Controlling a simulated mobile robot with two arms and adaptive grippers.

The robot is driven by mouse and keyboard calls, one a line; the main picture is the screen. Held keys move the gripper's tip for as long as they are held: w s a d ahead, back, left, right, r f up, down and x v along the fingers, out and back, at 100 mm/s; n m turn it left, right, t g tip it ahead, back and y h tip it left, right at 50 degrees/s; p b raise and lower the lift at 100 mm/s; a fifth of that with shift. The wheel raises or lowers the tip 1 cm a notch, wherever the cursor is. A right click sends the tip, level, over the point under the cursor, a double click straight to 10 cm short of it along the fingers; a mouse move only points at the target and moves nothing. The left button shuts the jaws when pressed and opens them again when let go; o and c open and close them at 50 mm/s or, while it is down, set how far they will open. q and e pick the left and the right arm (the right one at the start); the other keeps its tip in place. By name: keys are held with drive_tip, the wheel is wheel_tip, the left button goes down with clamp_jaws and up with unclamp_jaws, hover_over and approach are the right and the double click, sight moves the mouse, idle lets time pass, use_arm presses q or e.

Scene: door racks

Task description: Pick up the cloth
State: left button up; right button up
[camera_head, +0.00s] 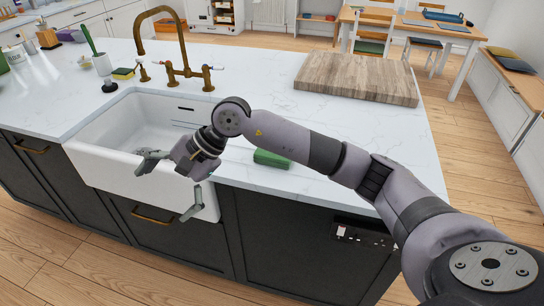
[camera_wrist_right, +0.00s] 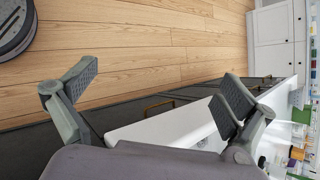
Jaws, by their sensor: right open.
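A small green block-like thing (camera_head: 271,158), perhaps the folded cloth, lies on the white counter right of the sink. My right arm passes just above it and partly hides it. My right gripper (camera_head: 172,184) is open and empty over the front edge of the white sink (camera_head: 95,168), left of the green thing. In the right wrist view, the open fingers (camera_wrist_right: 158,88) point toward the floor and cabinet front, with nothing between them. No thing that is surely a cloth shows there. My left gripper is not in view.
A brass tap (camera_head: 184,72) stands behind the sink. A yellow and green sponge (camera_head: 123,73) and a white cup with a green brush (camera_head: 103,64) are at the back left. A wooden board (camera_head: 357,77) lies at the back right. The counter between tap and board is clear.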

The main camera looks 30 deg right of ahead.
drive_tip(key=w+d+r+n+h, duration=0.15)
drive_tip(key=d+h, duration=0.25)
drive_tip(key=d, duration=0.5)
drive_tip(key=w+d+r+h, duration=0.1)
drive_tip(key=d+r+h, duration=0.25)
drive_tip(key=d, duration=0.55)
drive_tip(key=w+d+r+h, duration=0.1)
drive_tip(key=d+r+h, duration=0.1)
drive_tip(key=d+h, duration=0.5)
drive_tip(key=y+p, duration=0.2)
drive_tip(key=p, duration=0.1)
hover_over(271, 155)
drive_tip(key=shift+t, duration=0.3)
wheel_tip(271, 155, down, 10)
drive_tip(key=shift+s+r, duration=0.1)
drive_tip(key=shift+r, duration=0.05)
drive_tip(key=shift+f, duration=0.55)
drive_tip(key=x, duration=0.1)
drive_tip(key=p+x, duration=0.2)
drive_tip(key=x, duration=0.1)
drive_tip(key=shift+s+f, duration=0.2)
drive_tip(key=shift+s, duration=0.05)
drive_tip(key=shift+w+d+f, duration=0.1)
drive_tip(key=shift+w+f, duration=0.1)
drive_tip(key=shift+f, duration=0.3)
drive_tip(key=c, duration=0.9)
drive_tip(key=shift+o, duration=0.2)
drive_tip(key=shift+r, duration=0.15)
